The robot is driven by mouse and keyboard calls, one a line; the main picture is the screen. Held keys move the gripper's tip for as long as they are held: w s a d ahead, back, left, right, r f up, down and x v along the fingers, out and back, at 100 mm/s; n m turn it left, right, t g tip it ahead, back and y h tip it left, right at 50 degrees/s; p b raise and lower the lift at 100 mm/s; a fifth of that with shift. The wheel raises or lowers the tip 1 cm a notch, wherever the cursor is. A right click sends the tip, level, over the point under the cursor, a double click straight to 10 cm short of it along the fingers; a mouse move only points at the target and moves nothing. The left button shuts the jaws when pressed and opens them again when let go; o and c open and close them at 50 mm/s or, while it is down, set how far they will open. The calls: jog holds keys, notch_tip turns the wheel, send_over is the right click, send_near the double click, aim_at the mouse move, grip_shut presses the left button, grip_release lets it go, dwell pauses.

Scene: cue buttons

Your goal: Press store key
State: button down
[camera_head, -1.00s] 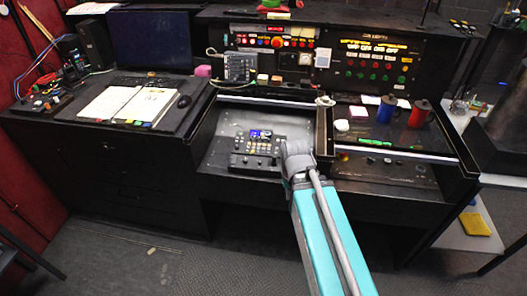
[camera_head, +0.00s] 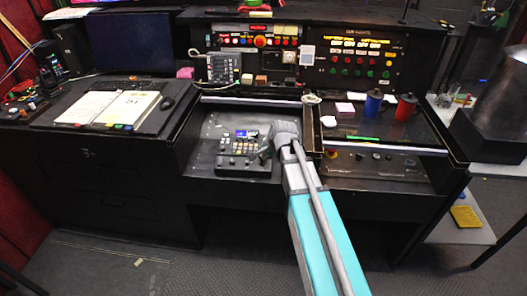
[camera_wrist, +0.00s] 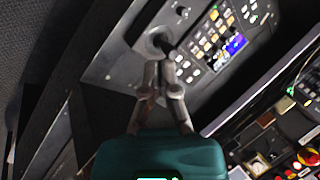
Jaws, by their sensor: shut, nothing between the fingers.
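A dark control panel (camera_head: 236,165) with a small lit blue screen and rows of small keys lies on the desk's recessed middle surface. In the wrist view the panel (camera_wrist: 207,54) shows at the upper right, with pale and orange keys beside the blue screen. The key labels are too small to read, so I cannot tell which is the store key. My gripper (camera_wrist: 164,62) is shut and empty, its fingertips over the panel's near end, close to a dark round knob or stick. I cannot tell whether they touch. In the head view my gripper (camera_head: 265,153) is at the panel's right side.
An upright console (camera_head: 260,42) with coloured buttons stands behind, beside another button panel (camera_head: 357,55). An open book (camera_head: 110,108) and a mouse lie at left. A blue mug (camera_head: 373,105) and a red mug (camera_head: 405,108) stand at right. A raised divider borders the recess.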

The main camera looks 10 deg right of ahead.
jog(key=w+d+m+t+b, duration=0.3)
jog(key=w+m, duration=0.7)
jog(key=w, duration=0.5)
jog(key=shift+w+d+r+t+y, duration=0.2)
jog(key=shift+r+t+y, duration=0.25)
jog(key=shift+t, duration=0.35)
jog(key=shift+f+b, duration=0.2)
jog(key=shift+b, duration=0.25)
jog(key=f+b, duration=0.5)
jog(key=w+f+b, duration=0.1)
jog(key=f+b, duration=0.2)
jog(key=shift+d+f, duration=0.1)
jog(key=shift+f, duration=0.05)
jog(key=shift+w+f+b, duration=0.1)
jog(key=shift+f+b, duration=0.65)
jog(key=shift+b, duration=0.15)
dwell(1.1)
jog(key=shift+r, duration=0.15)
dwell(0.3)
jog(key=shift+r+p, duration=0.65)
jog(key=shift+p, duration=0.15)
jog(key=shift+r, duration=0.1)
jog(key=shift+s+r+p, duration=0.2)
jog(key=shift+r+p, duration=1)
jog(key=shift+p, duration=0.05)
jog(key=shift+s+r+p, duration=0.2)
jog(key=shift+r+p, duration=0.95)
jog(key=shift+p, duration=0.05)
